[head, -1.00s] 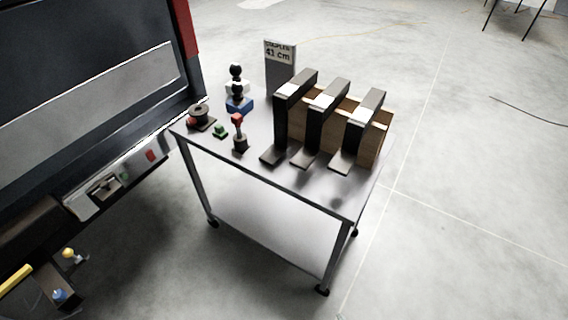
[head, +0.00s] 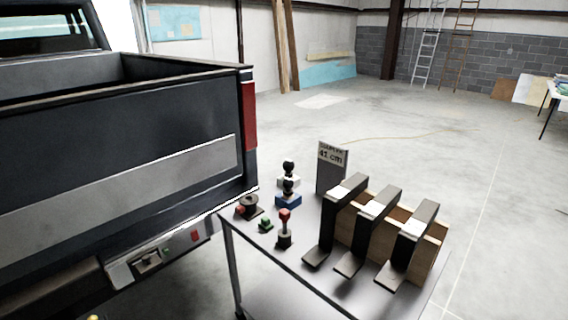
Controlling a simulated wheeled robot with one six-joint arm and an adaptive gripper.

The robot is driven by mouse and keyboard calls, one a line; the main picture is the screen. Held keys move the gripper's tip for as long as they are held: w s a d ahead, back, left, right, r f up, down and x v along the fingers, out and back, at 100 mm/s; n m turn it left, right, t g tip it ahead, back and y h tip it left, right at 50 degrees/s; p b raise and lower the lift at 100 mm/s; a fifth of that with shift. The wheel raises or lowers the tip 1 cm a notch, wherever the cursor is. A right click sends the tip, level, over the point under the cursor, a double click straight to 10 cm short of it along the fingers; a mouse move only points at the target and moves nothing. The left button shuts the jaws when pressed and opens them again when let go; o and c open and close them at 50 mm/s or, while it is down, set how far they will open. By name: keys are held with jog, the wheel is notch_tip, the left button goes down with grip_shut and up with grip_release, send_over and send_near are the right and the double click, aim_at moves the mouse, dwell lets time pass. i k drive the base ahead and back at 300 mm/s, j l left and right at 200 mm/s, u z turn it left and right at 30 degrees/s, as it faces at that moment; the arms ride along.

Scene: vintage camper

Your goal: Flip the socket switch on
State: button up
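A silver panel (head: 122,276) runs along the bumper of the dark pickup at the lower left. A dark, boxy socket-like fitting (head: 149,262) sits on it, with a small red piece (head: 195,236) to its right. I cannot tell which part is the socket switch, or whether it is on or off. On the metal cart stand a red-topped lever (head: 285,226), a small green-topped piece (head: 265,225) and a round brown fitting with a red part (head: 248,207). My gripper is not in view.
The metal cart (head: 294,271) stands right of the pickup (head: 110,130). It also bears black-knobbed pieces on a blue base (head: 288,200), a "41 cm" sign (head: 332,168) and several dark upright brackets on a wooden block (head: 437,234). Concrete floor (head: 420,140) is open behind and to the right.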

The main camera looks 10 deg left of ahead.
aim_at(195, 237)
jog(key=i+j+u, duration=0.35)
jog(key=i+j, duration=0.25)
jog(key=j, duration=0.2)
jog(key=i+j+u, duration=0.35)
jog(key=i+j, duration=0.25)
jog(key=i, duration=0.05)
